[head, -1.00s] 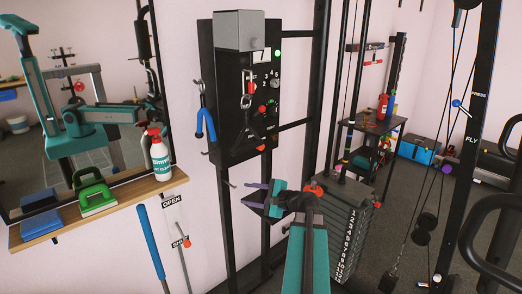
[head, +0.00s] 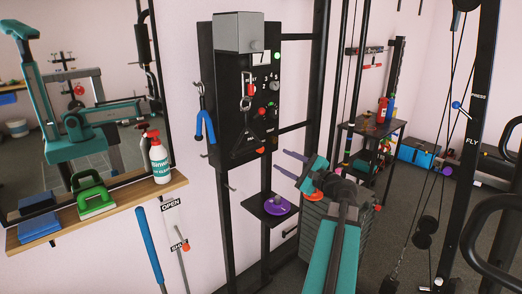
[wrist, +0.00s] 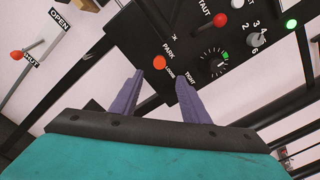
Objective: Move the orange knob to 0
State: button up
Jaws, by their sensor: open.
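The orange knob (head: 261,150) sits low on the black wall panel (head: 235,130), near its lower right edge. In the wrist view the orange knob (wrist: 159,62) is beside the words PARK and LOOSE, with TIGHT further right. I cannot read a 0 near it. My gripper (head: 282,162) is open and empty, with its purple fingers pointing at the panel, below and right of the knob in the head view. In the wrist view the knob shows just beyond the gap between my fingertips (wrist: 160,79), apart from them.
The panel also has a red knob (wrist: 220,20), a round gauge (wrist: 215,62) and a grey numbered selector (wrist: 256,39). A small shelf (head: 259,213) below holds a purple object (head: 277,205).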

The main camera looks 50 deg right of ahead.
aim_at(261, 150)
jog(key=w, duration=0.4)
jog(key=w+p, duration=0.1)
jog(key=w, duration=0.4)
jog(key=w+d+p, duration=0.1)
jog(key=w, duration=0.3)
jog(key=shift+w, duration=0.3)
grip_shut()
